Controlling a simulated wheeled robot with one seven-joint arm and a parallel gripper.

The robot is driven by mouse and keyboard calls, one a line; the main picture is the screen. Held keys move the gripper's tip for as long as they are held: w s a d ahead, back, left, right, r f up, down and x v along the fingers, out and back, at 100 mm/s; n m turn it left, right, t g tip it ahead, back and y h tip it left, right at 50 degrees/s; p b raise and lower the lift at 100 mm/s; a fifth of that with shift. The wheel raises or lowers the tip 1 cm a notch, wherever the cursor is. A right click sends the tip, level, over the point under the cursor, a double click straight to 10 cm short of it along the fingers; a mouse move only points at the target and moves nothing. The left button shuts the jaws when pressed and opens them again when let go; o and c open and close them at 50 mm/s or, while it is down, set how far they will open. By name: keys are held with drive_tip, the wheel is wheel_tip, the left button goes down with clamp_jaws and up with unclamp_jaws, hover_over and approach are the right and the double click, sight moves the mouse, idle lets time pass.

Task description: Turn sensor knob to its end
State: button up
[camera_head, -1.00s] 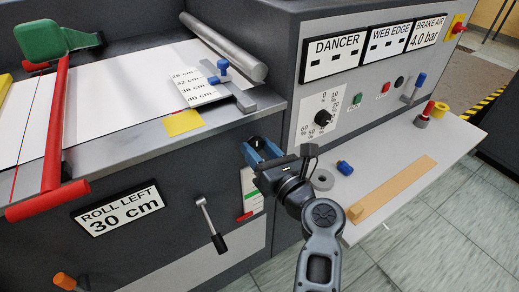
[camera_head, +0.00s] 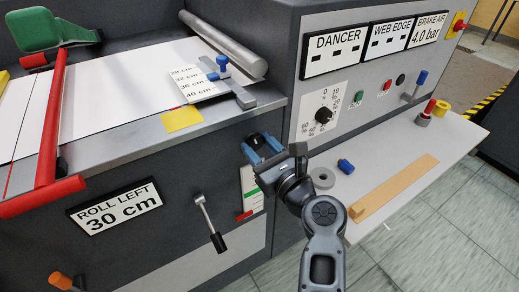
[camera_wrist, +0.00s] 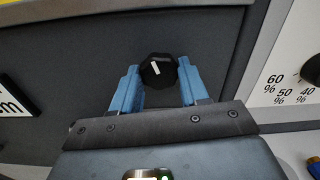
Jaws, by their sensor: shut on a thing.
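A black knob (camera_wrist: 158,72) with a white pointer line sits on the dark front panel in the wrist view. The line leans slightly left of upright. My gripper (camera_wrist: 158,84) has its two blue fingers on either side of the knob, shut on it. In the head view my gripper (camera_head: 262,150) is at the dark front face, below the yellow patch, and its fingers mostly hide the knob. A scale plate (camera_head: 199,82) marked 28 to 40 cm lies on the table above, with a blue-topped slider (camera_head: 222,64) on its right side.
A white dial with a black knob (camera_head: 323,115) is on the panel to the right. A lever (camera_head: 209,222) with a black grip hangs at lower left of my gripper. A shelf (camera_head: 400,152) at right holds a grey ring (camera_head: 322,178), a blue piece (camera_head: 345,166) and a wooden strip (camera_head: 395,187).

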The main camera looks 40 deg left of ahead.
drive_tip(key=n+b, duration=0.1)
drive_tip(key=n, duration=0.1)
drive_tip(key=n+b, duration=0.1)
drive_tip(key=n, duration=0.1)
drive_tip(key=shift+w+d+f+n, duration=0.1)
drive_tip(key=shift+f+n, duration=0.05)
drive_tip(key=shift+n, duration=0.15)
drive_tip(key=n+b, duration=0.3)
drive_tip(key=n, duration=0.1)
drive_tip(key=shift+n, duration=0.3)
drive_tip(key=n+b, duration=0.2)
drive_tip(key=n, duration=0.1)
drive_tip(key=shift+n, duration=0.3)
drive_tip(key=n+b, duration=0.3)
drive_tip(key=n, duration=0.1)
drive_tip(key=shift+n+b, duration=0.3)
drive_tip(key=shift+b, duration=0.1)
drive_tip(key=n+b, duration=0.2)
drive_tip(key=n, duration=0.1)
drive_tip(key=shift+n+b, duration=0.3)
drive_tip(key=shift+b, duration=0.05)
drive_tip(key=n+b, duration=0.3)
drive_tip(key=n, duration=0.1)
drive_tip(key=shift+b, duration=0.3)
drive_tip(key=n+b, duration=0.2)
drive_tip(key=n, duration=0.2)
drive_tip(key=shift+b, duration=0.3)
drive_tip(key=shift+n+b, duration=1)
drive_tip(key=shift+n, duration=0.5)
